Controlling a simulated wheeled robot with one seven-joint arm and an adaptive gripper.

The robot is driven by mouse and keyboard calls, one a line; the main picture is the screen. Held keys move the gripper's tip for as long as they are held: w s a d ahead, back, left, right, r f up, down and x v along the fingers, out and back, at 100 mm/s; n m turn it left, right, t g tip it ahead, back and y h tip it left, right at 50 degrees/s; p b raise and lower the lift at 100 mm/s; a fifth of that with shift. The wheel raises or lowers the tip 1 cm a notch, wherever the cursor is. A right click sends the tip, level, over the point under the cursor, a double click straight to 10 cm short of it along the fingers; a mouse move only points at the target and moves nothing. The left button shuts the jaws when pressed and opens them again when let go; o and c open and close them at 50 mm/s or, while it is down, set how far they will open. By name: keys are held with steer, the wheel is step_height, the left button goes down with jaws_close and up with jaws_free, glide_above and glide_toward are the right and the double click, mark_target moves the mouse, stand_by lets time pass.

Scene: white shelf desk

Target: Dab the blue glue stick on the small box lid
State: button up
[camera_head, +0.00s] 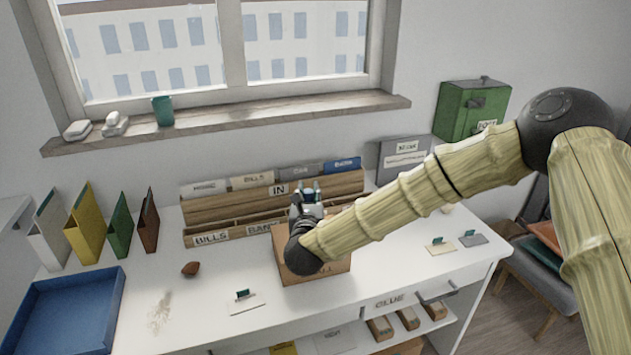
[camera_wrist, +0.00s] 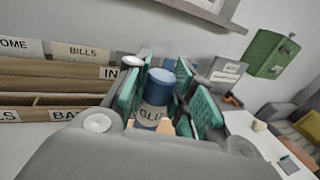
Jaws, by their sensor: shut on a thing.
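My gripper (camera_head: 310,191) is above the back of the desk, in front of the wooden sorter. In the wrist view its teal-padded fingers (camera_wrist: 168,95) are shut on the blue glue stick (camera_wrist: 160,82), which has a blue cap and a white label reading "GLU". The stick looks roughly upright. In the head view it is too small and covered to make out clearly. A small brown box (camera_head: 318,271) sits on the desk below my gripper. My wrist and arm hide much of its top, so I cannot tell whether the stick touches the lid.
The wooden sorter (camera_head: 222,237) with labelled folders stands behind the box. A blue tray (camera_head: 70,310), upright binders (camera_head: 85,225) and a brown lump (camera_head: 190,269) are left. A card with a green clip (camera_head: 245,304) lies in front. A green wall box (camera_head: 470,108) hangs right.

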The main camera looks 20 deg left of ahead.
steer(key=shift+w+a, duration=0.1)
steer(key=shift+w, duration=0.35)
steer(key=shift+s, duration=0.9)
steer(key=f, duration=0.1)
steer(key=w+f, duration=0.1)
steer(key=f+b, duration=0.1)
steer(key=shift+w+f, duration=0.15)
steer(key=shift+w, duration=0.15)
steer(key=shift+s+f+b, duration=0.3)
steer(key=shift+s+f, duration=0.05)
steer(key=shift+f, duration=0.1)
steer(key=shift+w+f, duration=0.15)
steer(key=shift+f, duration=0.5)
steer(key=shift+r, duration=0.1)
steer(key=shift+f+b, duration=0.65)
steer(key=shift+r, duration=0.1)
